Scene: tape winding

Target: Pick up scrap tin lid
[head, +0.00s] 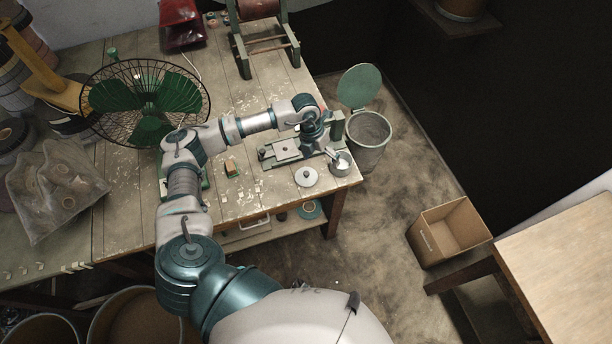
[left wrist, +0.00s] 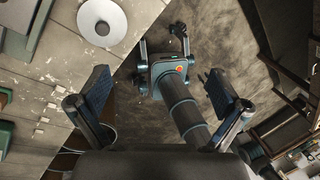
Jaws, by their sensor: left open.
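The tin lid (head: 306,176), a pale round disc with a small knob, lies flat near the table's front right corner. It also shows at the top of the left wrist view (left wrist: 102,22). A small metal tin (head: 340,163) with pale bits in it stands just right of the lid. My left gripper (head: 322,138) is above the bench fixture, behind the lid and apart from it. Its fingers (left wrist: 157,97) are spread and empty in the left wrist view.
A bench fixture (head: 286,151) stands behind the lid. A bin (head: 369,131) with a raised green lid stands on the floor past the table edge. A caged green fan (head: 145,103) is at left. A cardboard box (head: 448,232) is at right. The tabletop left of the lid is mostly clear.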

